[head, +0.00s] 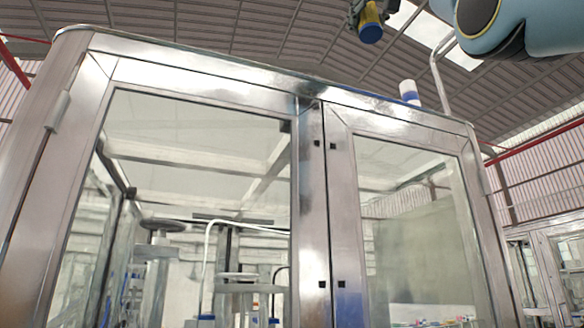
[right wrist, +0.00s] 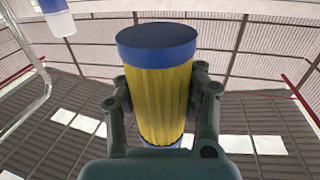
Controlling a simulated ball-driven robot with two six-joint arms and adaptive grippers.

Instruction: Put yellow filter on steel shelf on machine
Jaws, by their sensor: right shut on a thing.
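The yellow filter (right wrist: 163,95) has blue end caps and stands between the fingers of my right gripper (right wrist: 164,92), which is shut on its sides. In the head view the filter (head: 370,24) hangs high at the top, with my right gripper (head: 366,14) around it, above the top edge of the steel machine (head: 250,76). The machine is a steel-framed cabinet with glass doors. No separate steel shelf can be made out; the machine's upper surface is hidden from this low angle. My left gripper is not in view.
A white and blue cylinder (head: 409,92) stands at the machine's top edge, right of the filter; it also shows in the right wrist view (right wrist: 57,16). A pale bent pipe (head: 438,70) rises beside it. Open air surrounds the filter.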

